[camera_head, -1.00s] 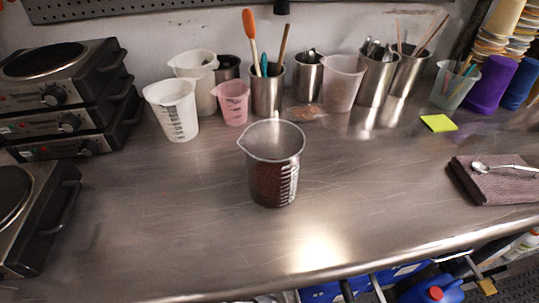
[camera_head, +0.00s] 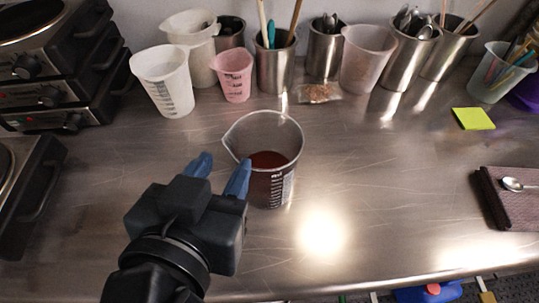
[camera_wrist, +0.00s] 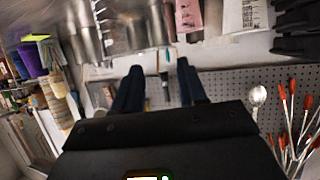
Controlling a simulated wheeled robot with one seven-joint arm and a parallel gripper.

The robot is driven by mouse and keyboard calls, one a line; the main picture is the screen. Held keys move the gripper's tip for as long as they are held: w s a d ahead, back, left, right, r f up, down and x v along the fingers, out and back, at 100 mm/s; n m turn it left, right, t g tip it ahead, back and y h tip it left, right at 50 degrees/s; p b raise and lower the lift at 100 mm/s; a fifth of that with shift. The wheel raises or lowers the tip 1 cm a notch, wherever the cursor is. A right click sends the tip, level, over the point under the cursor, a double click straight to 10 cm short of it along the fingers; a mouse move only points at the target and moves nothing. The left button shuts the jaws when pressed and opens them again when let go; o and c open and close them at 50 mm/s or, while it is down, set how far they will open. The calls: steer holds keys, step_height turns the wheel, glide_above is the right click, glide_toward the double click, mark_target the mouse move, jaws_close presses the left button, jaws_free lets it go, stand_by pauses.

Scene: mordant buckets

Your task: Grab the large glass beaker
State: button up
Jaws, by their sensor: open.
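The large glass beaker (camera_head: 283,184) stands upright on the steel bench in the head view. It is clear, has a spout at its upper left, printed marks on its side, and dark red-brown liquid in it. My gripper (camera_head: 219,170) is open, with its blue fingers just left of and in front of the beaker. The right finger overlaps the beaker's left side in the picture; I cannot tell whether they touch. Nothing is between the fingers. In the wrist view my gripper (camera_wrist: 160,90) also shows empty, and the beaker is not recognisable there.
Behind the beaker stand a white measuring cup (camera_head: 163,82), a pink cup (camera_head: 233,76), steel utensil pots (camera_head: 275,68) and a translucent cup (camera_head: 366,60). Hot plates (camera_head: 55,75) are at the left. A spoon lies on a dark cloth (camera_head: 510,205) at the right. The bench right of the beaker is clear.

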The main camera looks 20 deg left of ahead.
mark_target(240, 129)
steer(key=x, duration=0.2)
steer(key=p+x, duration=0.1)
steer(key=x, duration=0.2)
steer(key=a+x, duration=0.1)
steer(key=x, duration=0.1)
steer(key=shift+w+r+p, duration=0.1)
steer(key=shift+w+p, duration=0.15)
steer(key=shift+p, duration=0.1)
steer(key=c, duration=0.8)
jaws_close()
stand_by(0.4)
